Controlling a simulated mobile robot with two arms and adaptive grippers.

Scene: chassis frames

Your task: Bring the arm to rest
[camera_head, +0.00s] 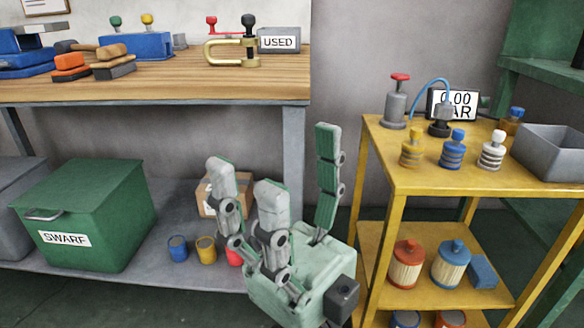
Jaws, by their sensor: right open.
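My right gripper (286,158) is in the lower middle of the head view, pale green and grey, with its fingers pointing up. Its fingers are spread apart and nothing is between them. It is in front of the gap between the wooden workbench (190,75) and the yellow cart (455,180). It hides part of the bench's lower shelf, a cardboard box and a red can. My left gripper does not show.
A green SWARF bin (100,195) and small cans stand on the bench's lower shelf. The cart's top holds a red-topped grey cylinder (396,105), a gauge display (452,106), several ribbed fittings and a grey tray (550,150). Filters (407,265) sit below.

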